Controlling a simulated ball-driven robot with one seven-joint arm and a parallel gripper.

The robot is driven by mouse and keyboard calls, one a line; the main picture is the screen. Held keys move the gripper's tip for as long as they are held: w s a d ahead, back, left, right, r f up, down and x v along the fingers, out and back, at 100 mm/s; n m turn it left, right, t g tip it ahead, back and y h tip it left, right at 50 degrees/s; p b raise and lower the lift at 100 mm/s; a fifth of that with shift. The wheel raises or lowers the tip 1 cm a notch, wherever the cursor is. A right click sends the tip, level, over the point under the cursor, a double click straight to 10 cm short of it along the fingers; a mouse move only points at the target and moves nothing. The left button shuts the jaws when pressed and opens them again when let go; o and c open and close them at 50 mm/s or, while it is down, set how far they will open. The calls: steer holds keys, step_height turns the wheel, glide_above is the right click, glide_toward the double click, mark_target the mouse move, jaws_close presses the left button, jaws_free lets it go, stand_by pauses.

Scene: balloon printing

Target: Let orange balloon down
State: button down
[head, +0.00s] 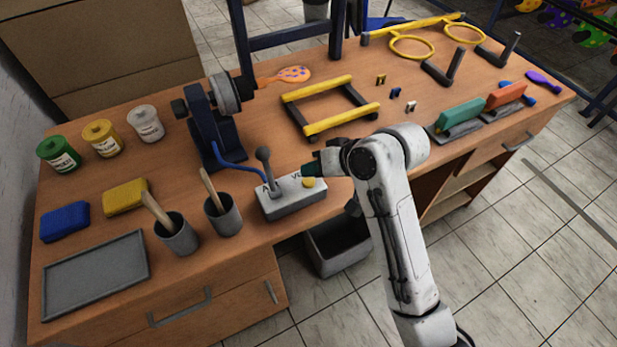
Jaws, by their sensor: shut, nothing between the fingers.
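The orange balloon (294,74) with blue dots lies small and flat-looking at the back, its neck toward the dark blue stand with a grey round head (226,95). A blue hose (238,166) runs from the stand to a grey control box (292,203) near the front edge. The box has an upright lever with a dark knob (264,156) and a yellow button (308,182). My gripper (307,170) points left, shut and empty, just above and behind the button. I cannot tell whether it touches the box.
Two grey cups with wooden handles (223,215) (177,236) stand left of the box. A yellow frame (331,105) lies behind my gripper. Paint jars (102,139), sponges (65,222) and a grey tray (96,275) are at left. A dark bin (338,248) stands below the table edge.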

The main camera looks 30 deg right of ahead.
mark_target(313, 182)
steer(key=shift+r+p, duration=2.6)
steer(key=shift+p, duration=0.25)
steer(key=shift+f, duration=0.1)
